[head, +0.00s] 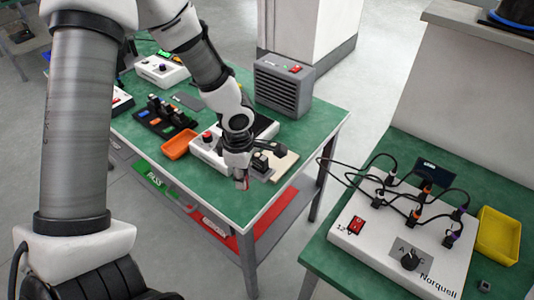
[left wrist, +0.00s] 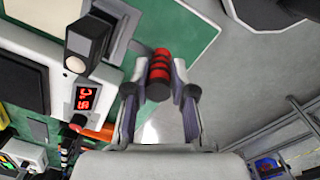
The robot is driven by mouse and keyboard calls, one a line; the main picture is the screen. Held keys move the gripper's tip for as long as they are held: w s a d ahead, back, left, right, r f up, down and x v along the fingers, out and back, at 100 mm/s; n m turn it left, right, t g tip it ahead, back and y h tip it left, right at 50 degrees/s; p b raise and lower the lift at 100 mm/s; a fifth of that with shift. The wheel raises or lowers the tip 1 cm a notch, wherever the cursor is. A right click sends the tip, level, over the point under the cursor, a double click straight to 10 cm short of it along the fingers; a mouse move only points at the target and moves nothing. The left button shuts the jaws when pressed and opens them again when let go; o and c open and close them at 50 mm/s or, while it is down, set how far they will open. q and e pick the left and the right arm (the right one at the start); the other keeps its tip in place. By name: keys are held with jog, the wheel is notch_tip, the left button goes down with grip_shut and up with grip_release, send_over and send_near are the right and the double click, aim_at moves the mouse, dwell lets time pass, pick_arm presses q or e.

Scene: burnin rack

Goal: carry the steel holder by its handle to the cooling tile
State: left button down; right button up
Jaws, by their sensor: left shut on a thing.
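My left gripper (head: 241,172) is shut on a red and black ribbed handle (left wrist: 160,70), which sits between its two fingers in the left wrist view. In the head view a bit of red shows at the fingertips. The grey steel holder (head: 262,164) lies just right of the gripper, partly hidden by it, with small dark parts on top. The pale cooling tile (head: 286,166) is at the right end of the green bench, beside or under the holder. I cannot tell whether the holder touches it. My right gripper is out of view.
A white heater unit (head: 205,152) with a red display (left wrist: 86,99) stands left of the gripper. An orange tray (head: 179,145), a dark rack (head: 163,118) and a grey vented box (head: 284,85) share the bench. The bench's near right corner is clear.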

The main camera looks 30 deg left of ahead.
pick_arm(q)
jog(key=w+p, duration=0.1)
jog(key=w, duration=0.2)
jog(key=w+p, duration=0.1)
jog(key=w, duration=0.3)
jog(key=w+a+f+p, duration=0.1)
jog(key=w+p, duration=0.1)
jog(key=w, duration=0.2)
jog(key=shift+w+f, duration=0.1)
jog(key=shift+w, duration=0.1)
notch_tip(320, 180, down, 3)
jog(key=shift+f+p, duration=0.15)
jog(key=shift+p, duration=0.35)
jog(key=shift+f, duration=0.1)
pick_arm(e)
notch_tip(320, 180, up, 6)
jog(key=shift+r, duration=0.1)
pick_arm(q)
jog(key=c, duration=1)
grip_release()
jog(key=r+b, duration=0.2)
jog(key=r, duration=1)
jog(key=shift+s, duration=0.2)
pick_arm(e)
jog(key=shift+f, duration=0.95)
